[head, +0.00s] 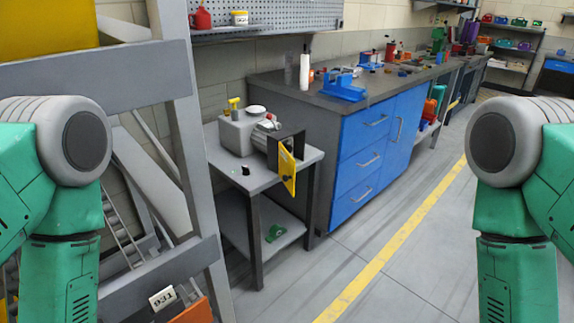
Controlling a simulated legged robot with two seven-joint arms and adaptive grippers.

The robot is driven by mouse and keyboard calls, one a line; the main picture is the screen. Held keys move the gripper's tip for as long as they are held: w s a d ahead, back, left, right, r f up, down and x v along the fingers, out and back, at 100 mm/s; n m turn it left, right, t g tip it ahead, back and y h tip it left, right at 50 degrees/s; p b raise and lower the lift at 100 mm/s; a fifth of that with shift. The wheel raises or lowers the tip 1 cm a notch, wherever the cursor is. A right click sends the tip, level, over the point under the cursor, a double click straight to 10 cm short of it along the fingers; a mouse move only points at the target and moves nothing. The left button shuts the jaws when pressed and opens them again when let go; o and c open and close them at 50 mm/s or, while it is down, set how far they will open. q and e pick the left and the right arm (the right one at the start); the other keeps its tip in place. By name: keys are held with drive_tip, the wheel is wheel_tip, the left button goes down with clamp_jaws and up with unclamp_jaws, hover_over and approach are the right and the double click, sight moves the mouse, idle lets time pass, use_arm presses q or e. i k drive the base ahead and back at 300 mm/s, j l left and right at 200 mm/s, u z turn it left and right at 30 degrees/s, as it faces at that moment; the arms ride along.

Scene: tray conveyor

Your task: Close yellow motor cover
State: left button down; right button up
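The yellow motor cover (287,172) is a small hinged panel with a dark mark or knob in its middle. It stands open, swung out from the front of a dark box-like housing (291,142) on the motor unit. The motor unit (240,131) is grey and sits on a small grey table (228,171) left of the middle of the head view. My green and grey arms show at the left and right edges. Both grippers are out of the picture, far from the cover.
A grey frame (185,120) stands close at the left, between my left arm and the table. A blue workbench (362,155) with tools runs along the wall behind. The floor (400,265) at the right of the table is clear, with a yellow line (386,255).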

sight(286, 163)
drive_tip(key=i+l+u, duration=0.1)
drive_tip(key=l+u, duration=0.7)
drive_tip(key=i+j, duration=0.2)
drive_tip(key=i, duration=0.3)
